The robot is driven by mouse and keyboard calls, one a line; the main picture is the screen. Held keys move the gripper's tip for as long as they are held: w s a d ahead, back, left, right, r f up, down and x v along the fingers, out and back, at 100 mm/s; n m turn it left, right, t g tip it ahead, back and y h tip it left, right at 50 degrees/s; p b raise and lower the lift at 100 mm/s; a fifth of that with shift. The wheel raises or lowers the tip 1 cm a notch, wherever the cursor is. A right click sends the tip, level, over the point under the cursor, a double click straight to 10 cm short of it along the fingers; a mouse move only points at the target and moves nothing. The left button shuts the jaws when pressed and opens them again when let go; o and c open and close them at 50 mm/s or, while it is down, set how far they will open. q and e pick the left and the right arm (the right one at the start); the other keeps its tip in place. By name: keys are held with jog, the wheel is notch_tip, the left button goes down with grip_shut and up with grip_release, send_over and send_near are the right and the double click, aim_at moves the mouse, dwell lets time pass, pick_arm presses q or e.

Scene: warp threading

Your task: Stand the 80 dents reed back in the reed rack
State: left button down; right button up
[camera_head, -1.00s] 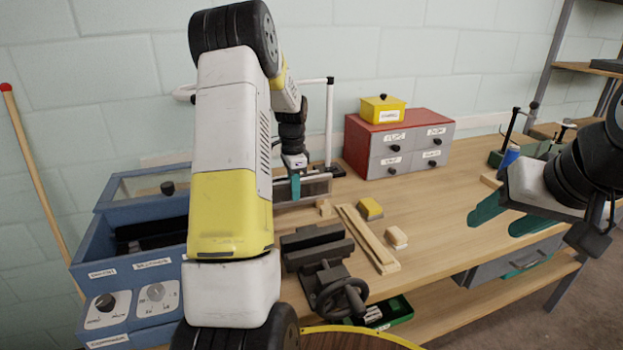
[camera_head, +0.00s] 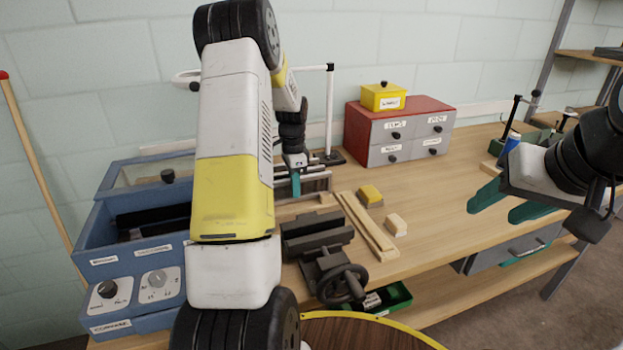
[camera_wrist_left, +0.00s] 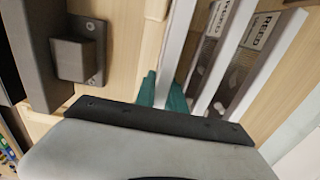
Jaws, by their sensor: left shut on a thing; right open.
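In the head view the framed reeds (camera_head: 317,184) show just right of the fingers. The reed rack is mostly hidden, and I cannot tell whether the held reed touches it. My right gripper (camera_head: 507,204) is open and empty at the right.
A dark vise (camera_head: 316,240) stands in front of the left gripper. Wooden strips (camera_head: 365,228), a yellow-topped block (camera_head: 370,195) and a pale block (camera_head: 396,224) lie to its right. A red drawer cabinet (camera_head: 398,130) stands behind; a blue box (camera_head: 135,265) is at left. The bench's right middle is clear.

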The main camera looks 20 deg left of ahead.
pick_arm(q)
jog(key=shift+f, duration=0.4)
jog(key=c, duration=1.3)
grip_release()
